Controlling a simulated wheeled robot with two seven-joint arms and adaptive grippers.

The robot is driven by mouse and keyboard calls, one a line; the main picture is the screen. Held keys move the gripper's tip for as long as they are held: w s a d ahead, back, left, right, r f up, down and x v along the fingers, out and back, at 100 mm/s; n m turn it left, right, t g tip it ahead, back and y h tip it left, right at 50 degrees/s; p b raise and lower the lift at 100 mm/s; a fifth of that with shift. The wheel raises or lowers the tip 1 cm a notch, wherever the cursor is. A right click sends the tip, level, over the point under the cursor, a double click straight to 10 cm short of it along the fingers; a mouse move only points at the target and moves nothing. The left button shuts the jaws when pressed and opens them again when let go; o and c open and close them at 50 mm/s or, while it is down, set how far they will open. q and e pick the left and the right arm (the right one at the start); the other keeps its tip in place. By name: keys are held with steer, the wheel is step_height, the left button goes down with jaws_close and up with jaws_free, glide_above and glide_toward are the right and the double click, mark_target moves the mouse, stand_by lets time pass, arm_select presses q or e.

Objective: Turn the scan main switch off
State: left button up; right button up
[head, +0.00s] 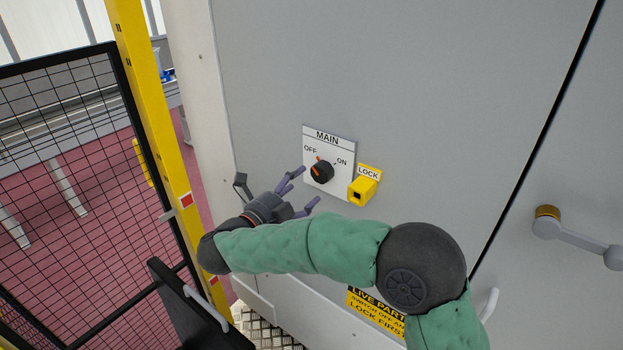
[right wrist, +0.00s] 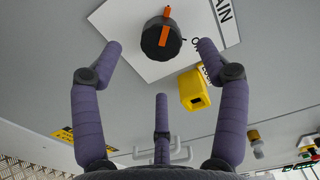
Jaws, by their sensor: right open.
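The MAIN switch is a dark round knob (head: 321,172) with an orange pointer, on a white plate (head: 345,148) fixed to a grey cabinet. The plate reads OFF at left and ON at right; the pointer appears turned towards the OFF side. My right gripper (head: 304,188) is just left of and below the knob, its fingers spread and empty. In the right wrist view the knob (right wrist: 160,40) sits ahead of the open fingers (right wrist: 160,62), apart from them as far as I can tell; a fingertip partly covers the ON label. My left gripper is out of view.
A yellow lock block (head: 362,190) juts out just right of the knob. A cabinet handle (head: 580,238) is at the right. A yellow post (head: 160,130) and black mesh fence (head: 70,150) stand at left. My right forearm partly hides a yellow warning label (head: 376,310).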

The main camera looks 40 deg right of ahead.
steer(key=v, duration=0.5)
stand_by(0.5)
